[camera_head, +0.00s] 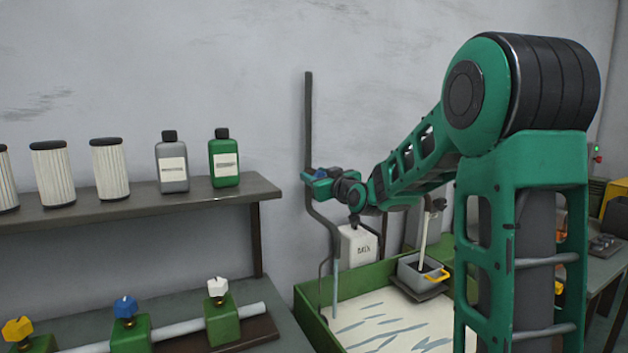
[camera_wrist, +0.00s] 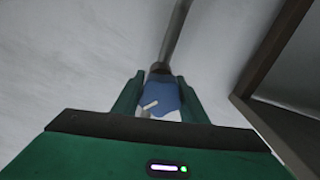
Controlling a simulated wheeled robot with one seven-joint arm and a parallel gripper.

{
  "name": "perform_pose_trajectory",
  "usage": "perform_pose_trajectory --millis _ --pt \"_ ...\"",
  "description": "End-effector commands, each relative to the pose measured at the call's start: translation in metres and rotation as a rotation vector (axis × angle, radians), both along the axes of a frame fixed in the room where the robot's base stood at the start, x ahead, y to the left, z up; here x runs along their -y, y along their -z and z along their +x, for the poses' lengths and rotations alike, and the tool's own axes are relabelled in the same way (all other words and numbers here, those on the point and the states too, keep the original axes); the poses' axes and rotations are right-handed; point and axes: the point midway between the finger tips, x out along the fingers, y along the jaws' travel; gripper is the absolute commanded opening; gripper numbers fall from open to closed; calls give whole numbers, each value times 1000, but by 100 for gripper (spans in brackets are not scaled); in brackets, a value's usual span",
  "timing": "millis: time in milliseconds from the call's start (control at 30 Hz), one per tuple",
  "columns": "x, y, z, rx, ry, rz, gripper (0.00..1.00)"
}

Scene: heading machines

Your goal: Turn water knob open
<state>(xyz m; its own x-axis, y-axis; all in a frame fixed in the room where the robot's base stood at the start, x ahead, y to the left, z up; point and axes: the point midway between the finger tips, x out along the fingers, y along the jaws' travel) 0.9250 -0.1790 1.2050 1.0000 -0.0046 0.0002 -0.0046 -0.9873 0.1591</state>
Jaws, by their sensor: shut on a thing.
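A dark pipe (camera_head: 308,125) runs down the wall and bends out over a green-sided basin (camera_head: 315,312). A blue water knob (camera_wrist: 160,96) is on this pipe, and its small white pointer tilts up to the right in the wrist view. My gripper (camera_head: 314,178) is at the pipe, reaching in from the right. In the wrist view my gripper's green fingers (camera_wrist: 160,100) stand on either side of the blue knob and are shut on it. Below the pipe's end a pale blue-grey vertical strip (camera_head: 336,287) reaches the basin; I cannot tell surely if it is flowing water.
A shelf (camera_head: 150,207) with filters and two bottles is on the left wall; its edge shows at right in the wrist view. Below it, a bench holds yellow, blue (camera_head: 125,307) and white valves. A white canister (camera_head: 358,246) and a grey box (camera_head: 420,274) are by the basin.

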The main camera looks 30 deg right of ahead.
Motion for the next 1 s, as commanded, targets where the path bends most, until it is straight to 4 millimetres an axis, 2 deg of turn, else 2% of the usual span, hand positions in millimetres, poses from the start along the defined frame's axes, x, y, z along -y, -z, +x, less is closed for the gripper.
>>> perform_pose_trajectory --millis 600,1000 --pt "2 4 0 -5 0 570 16" --pt "3 5 -1 -5 1 800 16"
